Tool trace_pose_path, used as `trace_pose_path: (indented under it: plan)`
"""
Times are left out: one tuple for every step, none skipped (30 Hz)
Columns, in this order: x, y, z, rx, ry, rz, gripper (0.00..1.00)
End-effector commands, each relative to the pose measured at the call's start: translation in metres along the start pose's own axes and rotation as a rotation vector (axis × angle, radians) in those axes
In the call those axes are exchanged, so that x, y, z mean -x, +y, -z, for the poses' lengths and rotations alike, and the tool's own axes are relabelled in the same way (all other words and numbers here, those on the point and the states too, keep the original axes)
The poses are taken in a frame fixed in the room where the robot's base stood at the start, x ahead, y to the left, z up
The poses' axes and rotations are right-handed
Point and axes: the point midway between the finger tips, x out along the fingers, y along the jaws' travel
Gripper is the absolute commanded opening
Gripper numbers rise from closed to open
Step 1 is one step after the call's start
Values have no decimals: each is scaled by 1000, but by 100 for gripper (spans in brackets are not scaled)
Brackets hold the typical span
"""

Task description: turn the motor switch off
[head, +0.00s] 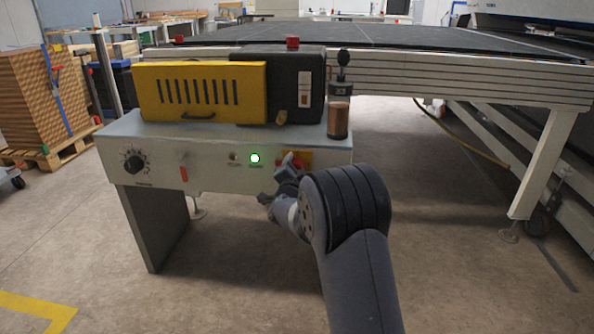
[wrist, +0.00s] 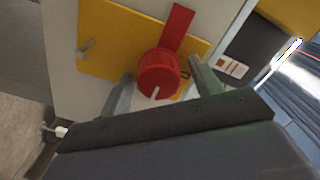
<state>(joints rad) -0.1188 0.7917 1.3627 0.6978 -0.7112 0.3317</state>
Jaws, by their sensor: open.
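A red rotary switch (wrist: 158,75) with a white mark sits on a yellow plate (wrist: 112,32) in the wrist view. A red bar (wrist: 180,28) stretches up and right from it. My gripper (wrist: 161,88) is open, with one finger on each side of the red knob; I cannot tell whether they touch it. In the head view my gripper (head: 279,185) is at the right part of the machine's front panel and hides most of the red switch. The yellow plate (head: 303,154) shows behind it. No label reading "motor" is legible.
A yellow guard (head: 200,110) and a brown-filled jar (head: 338,118) stand on top. Floor in front is clear.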

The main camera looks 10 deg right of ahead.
Motion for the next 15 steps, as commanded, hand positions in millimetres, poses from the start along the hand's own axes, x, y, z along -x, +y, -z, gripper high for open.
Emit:
trace_pose_path:
  plan:
    - [0, 0, 0, 0, 0, 0, 61]
    - [0, 0, 0, 0, 0, 0, 61]
    - [0, 0, 0, 0, 0, 0, 61]
    - [0, 0, 0, 0, 0, 0, 61]
    - [0, 0, 0, 0, 0, 0, 61]
    - [0, 0, 0, 0, 0, 0, 58]
    - [0, 0, 0, 0, 0, 0, 56]
    - [0, 0, 0, 0, 0, 0, 54]
    - [0, 0, 0, 0, 0, 0, 50]
    - [0, 0, 0, 0, 0, 0, 48]
    - [0, 0, 0, 0, 0, 0, 45]
    - [0, 0, 0, 0, 0, 0, 42]
    - [0, 0, 0, 0, 0, 0, 40]
    - [0, 0, 0, 0, 0, 0, 37]
    - [0, 0, 0, 0, 0, 0, 34]
